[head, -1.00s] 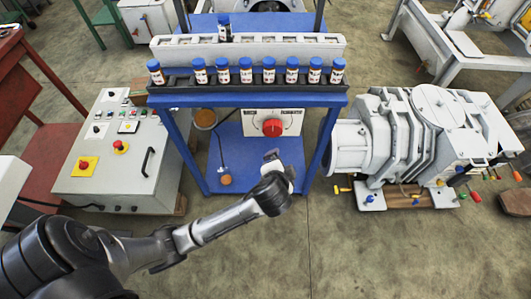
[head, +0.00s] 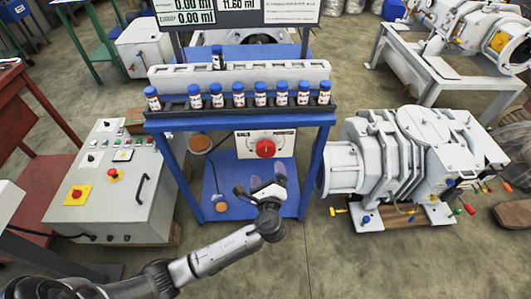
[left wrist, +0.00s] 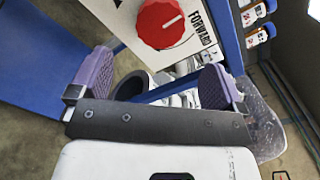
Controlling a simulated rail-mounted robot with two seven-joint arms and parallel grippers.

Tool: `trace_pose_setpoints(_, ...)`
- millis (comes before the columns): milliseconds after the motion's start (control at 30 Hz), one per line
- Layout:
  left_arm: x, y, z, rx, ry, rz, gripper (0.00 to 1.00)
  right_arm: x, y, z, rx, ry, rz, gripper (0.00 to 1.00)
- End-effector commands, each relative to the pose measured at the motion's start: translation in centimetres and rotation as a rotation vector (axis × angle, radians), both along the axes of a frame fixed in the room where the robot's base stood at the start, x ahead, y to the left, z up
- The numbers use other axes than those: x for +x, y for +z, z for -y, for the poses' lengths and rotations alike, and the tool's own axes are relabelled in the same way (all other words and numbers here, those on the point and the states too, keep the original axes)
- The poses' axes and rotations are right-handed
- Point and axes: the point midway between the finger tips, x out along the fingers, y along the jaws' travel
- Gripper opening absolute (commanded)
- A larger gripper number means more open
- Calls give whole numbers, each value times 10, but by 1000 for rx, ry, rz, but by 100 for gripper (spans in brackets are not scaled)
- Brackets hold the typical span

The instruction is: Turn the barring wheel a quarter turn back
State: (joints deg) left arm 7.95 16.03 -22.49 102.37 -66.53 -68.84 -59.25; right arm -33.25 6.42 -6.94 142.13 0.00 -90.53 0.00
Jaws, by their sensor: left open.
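A round red wheel (head: 265,148) with a white mark on its face sits on a white panel (head: 243,151) under the blue bench top. It also shows in the left wrist view (left wrist: 162,24), beside the printed word FORWARD; no other barring wheel is clear to me. My left gripper (head: 268,180) is in front of and below the panel in the head view. It is open and empty, its two purple fingertips (left wrist: 155,80) apart, and the wheel lies beyond them, not touched. My right gripper is not in view.
A rack of blue-capped vials (head: 239,98) stands on the blue bench (head: 180,125) above the panel. A grey control box (head: 110,185) stands left, and a large white pump (head: 410,150) right. Bench legs flank the panel.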

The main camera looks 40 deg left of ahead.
Motion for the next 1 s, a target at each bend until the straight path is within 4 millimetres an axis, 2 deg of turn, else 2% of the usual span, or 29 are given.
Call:
trace_pose_setpoints(33, 8, -3, -9, 3, 3, 3, 95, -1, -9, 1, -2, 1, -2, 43)
trace_pose_setpoints(200, 31, -3, -30, 1, 3, 3, 95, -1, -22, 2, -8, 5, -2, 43)
trace_pose_setpoints(500, 61, -2, -58, -1, 2, 2, 95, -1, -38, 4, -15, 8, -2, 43)
trace_pose_setpoints(700, 70, -1, -65, -2, 1, 1, 95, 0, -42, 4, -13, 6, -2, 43)
trace_pose_setpoints(1000, 72, 0, -67, -2, 1, 1, 95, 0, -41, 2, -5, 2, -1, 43)
